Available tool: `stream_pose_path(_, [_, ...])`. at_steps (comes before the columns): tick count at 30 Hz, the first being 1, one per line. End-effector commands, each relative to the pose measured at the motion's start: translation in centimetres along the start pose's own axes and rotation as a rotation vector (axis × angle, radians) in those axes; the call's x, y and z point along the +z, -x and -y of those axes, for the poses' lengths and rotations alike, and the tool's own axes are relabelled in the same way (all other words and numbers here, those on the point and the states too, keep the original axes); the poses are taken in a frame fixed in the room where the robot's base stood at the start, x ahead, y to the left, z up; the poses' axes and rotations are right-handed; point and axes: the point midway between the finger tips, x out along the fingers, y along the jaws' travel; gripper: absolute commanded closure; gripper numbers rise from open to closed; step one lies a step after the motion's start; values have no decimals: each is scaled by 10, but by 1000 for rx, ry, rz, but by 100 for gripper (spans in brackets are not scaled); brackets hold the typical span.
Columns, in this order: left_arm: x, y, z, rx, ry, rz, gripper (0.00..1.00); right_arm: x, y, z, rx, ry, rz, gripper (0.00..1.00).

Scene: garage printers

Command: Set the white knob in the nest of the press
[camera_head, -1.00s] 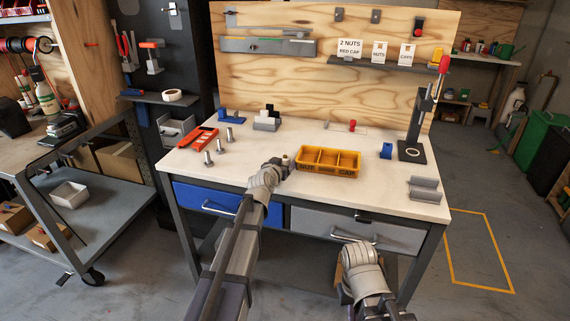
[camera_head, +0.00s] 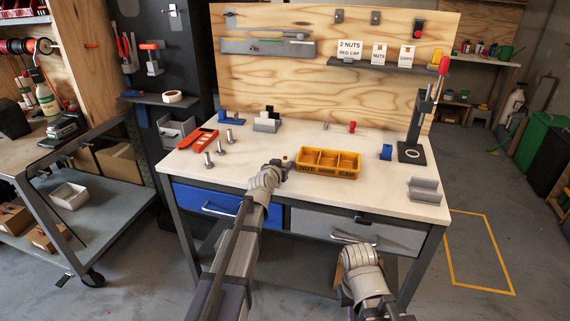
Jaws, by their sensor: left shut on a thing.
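My left gripper (camera_head: 281,167) is at the front of the bench top, just left of the yellow tray. It is shut on a small pale thing (camera_head: 285,160) at its tip. This appears to be the white knob, but it is too small and covered to make out clearly. The press (camera_head: 416,125) stands upright at the bench's right side, with a black base, a column and a red handle top. A pale ring (camera_head: 411,153) on its base looks like the nest, and no knob shows in it. My right wrist is low in front of the grey drawer; its fingers are hidden.
The yellow tray (camera_head: 325,175) has three compartments. Several metal bolts and an orange-red tool (camera_head: 198,140) are at the left.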

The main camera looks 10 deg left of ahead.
Motion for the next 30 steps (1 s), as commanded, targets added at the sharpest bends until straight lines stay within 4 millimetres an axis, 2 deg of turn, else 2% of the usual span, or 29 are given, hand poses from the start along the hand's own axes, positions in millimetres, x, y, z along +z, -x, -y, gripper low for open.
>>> stream_pose_path(8, [-4,1,0,0,0,0,100,0,4,0,0,0,0,100])
stream_pose_path(30, [-38,11,0,0,0,0,100,2,39,-4,0,0,0,100])
